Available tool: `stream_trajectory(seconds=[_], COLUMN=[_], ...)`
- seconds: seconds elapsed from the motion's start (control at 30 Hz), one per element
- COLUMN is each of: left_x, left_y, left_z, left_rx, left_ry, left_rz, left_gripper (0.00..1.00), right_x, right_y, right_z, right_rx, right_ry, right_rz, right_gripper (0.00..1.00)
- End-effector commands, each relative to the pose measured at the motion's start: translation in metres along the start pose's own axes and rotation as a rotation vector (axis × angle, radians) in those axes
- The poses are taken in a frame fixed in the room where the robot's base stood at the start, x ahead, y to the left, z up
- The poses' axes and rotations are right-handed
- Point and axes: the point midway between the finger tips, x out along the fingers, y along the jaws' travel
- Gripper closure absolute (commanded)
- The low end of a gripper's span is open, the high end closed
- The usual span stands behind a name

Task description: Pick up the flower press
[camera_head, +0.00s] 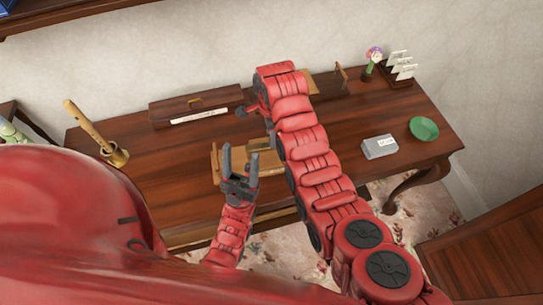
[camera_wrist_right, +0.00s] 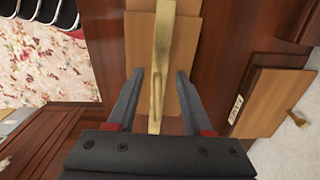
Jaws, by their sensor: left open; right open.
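A light wooden piece with a raised bar, which looks like the flower press (camera_head: 270,168), lies near the front edge of the dark wooden desk (camera_head: 345,125). My left gripper (camera_head: 239,155) is open and empty in front of it, hiding part of it. My right arm reaches over the desk and its hand is mostly hidden in the head view. In the right wrist view, my right gripper (camera_wrist_right: 160,72) is open, with its fingers on either side of the raised bar of the press (camera_wrist_right: 163,35). The fingers appear apart from the bar.
A brown case (camera_head: 170,109) with a pale label lies at the back. A grey box (camera_head: 379,147), green bowl (camera_head: 424,128), flower vase (camera_head: 371,66) and card rack (camera_head: 397,71) are right. Another wooden item (camera_wrist_right: 268,100) lies behind.

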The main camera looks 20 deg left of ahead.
Motion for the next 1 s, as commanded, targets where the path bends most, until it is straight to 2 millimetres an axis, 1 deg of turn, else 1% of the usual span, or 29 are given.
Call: stream_trajectory(seconds=[0.03,0.1,0.2,0.23,0.4,0.53,0.73,0.77,0.8,0.87,1.0], left_x=[0.008,0.017,0.027,0.025,0.028,0.029,0.028,0.028,0.028,0.028,0.028], left_y=[0.000,-0.001,-0.001,-0.001,-0.001,-0.001,-0.001,-0.001,-0.001,-0.001,-0.001], left_z=[-0.001,-0.003,-0.005,-0.004,-0.005,-0.005,-0.005,-0.005,-0.005,-0.005,-0.005], left_rx=[0.000,0.000,0.000,0.000,0.000,0.000,0.000,0.000,0.000,0.000,0.000], left_ry=[0.000,0.000,0.000,0.000,0.000,0.000,0.000,0.000,0.000,0.000,0.000], left_rz=[0.000,0.000,0.000,0.000,0.000,0.000,0.000,0.000,0.000,0.000,0.000], left_gripper=[0.44,0.44,0.44,0.44,0.44,0.44,0.44,0.44,0.44,0.44,0.44], right_x=[0.002,0.011,0.025,0.030,0.044,0.048,0.049,0.049,0.049,0.049,0.049], right_y=[0.002,0.004,0.005,0.004,0.003,0.003,0.003,0.003,0.003,0.003,0.003], right_z=[0.000,-0.001,-0.002,-0.001,-0.001,-0.001,-0.001,-0.001,-0.001,-0.001,-0.001], right_rx=[0.000,0.000,0.000,-0.001,-0.001,-0.001,-0.001,-0.001,-0.001,0.000,0.000], right_ry=[0.001,0.002,0.002,0.002,0.001,0.000,0.000,0.000,0.000,0.000,0.000], right_rz=[0.007,0.012,0.011,0.009,0.006,0.005,0.004,0.003,0.004,0.004,0.004], right_gripper=[0.49,0.49,0.49,0.49,0.49,0.49,0.49,0.53,0.60,0.71,0.96])
